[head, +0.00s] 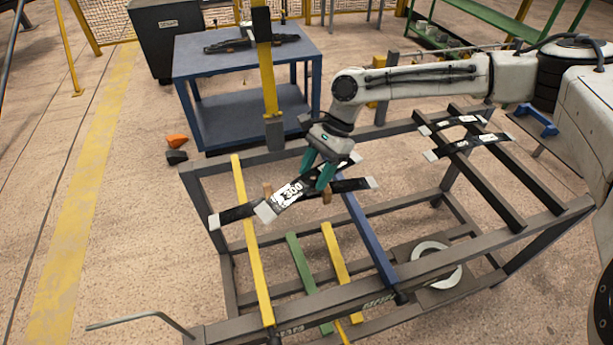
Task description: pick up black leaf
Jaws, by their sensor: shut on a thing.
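A black leaf with a white "300" label (290,192) slants across the left part of the rack, and its pale near end (265,212) points to the lower left. My gripper (320,178), with teal fingers, is shut on this leaf near its upper right part. Another black leaf (238,214) lies under and behind it, across the yellow and blue bars, with pale ends at left and right. Its middle is partly hidden by the held leaf. Whether the two leaves touch, I cannot tell.
The grey rack (460,245) carries a yellow bar (255,255), a blue bar (370,240) and two dark bars at right with more black leaves (475,142). A blue table (195,65) stands behind. A yellow post (268,75) rises near my gripper. A white ring (459,270) lies below.

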